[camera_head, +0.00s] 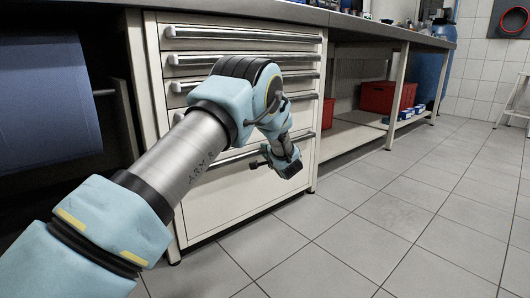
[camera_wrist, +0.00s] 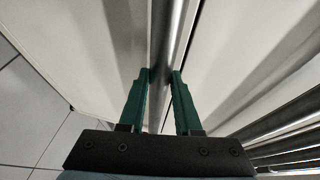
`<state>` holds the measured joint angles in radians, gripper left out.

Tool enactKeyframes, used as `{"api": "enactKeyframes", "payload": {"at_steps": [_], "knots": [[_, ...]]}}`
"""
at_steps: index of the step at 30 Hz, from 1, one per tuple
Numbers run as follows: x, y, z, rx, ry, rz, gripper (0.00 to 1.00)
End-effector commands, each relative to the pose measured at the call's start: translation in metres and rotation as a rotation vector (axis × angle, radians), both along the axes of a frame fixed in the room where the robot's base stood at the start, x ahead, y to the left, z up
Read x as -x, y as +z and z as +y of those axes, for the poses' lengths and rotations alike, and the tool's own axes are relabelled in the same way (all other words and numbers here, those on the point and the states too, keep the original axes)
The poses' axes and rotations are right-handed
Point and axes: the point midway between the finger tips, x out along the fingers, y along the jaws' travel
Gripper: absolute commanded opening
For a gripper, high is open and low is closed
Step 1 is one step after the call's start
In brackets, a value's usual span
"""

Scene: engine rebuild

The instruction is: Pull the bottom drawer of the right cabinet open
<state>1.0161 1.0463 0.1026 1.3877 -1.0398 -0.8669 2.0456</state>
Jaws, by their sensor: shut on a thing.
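The cabinet (camera_head: 150,72) is a cream unit with a stack of drawers and long metal bar handles. Its bottom drawer (camera_head: 230,200) has a tall plain front and looks about flush with the cabinet in the head view. My gripper (camera_wrist: 161,76) is at this drawer's bar handle (camera_wrist: 166,30), with one green finger on each side of the bar, shut on it. In the head view my gripper (camera_head: 262,160) is in front of the drawer's upper edge, and my arm hides part of the handle and of the drawers above.
Drawers with handles (camera_head: 240,33) lie above, under a dark worktop (camera_head: 290,12). To the right, red crates (camera_head: 386,98) stand on a low shelf (camera_head: 345,137). A blue rounded object (camera_head: 45,100) is at left. The tiled floor (camera_head: 380,220) before the cabinet is clear.

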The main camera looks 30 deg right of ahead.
Motion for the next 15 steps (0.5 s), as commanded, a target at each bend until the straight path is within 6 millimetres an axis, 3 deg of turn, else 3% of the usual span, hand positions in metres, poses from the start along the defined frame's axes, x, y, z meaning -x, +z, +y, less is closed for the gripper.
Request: {"api": "enactKeyframes", "payload": {"at_steps": [8,15], "knots": [[0.006,0.002,-0.001,-0.001,-0.001,0.002,0.00],[0.043,0.006,-0.009,-0.006,-0.005,0.004,0.00]]}}
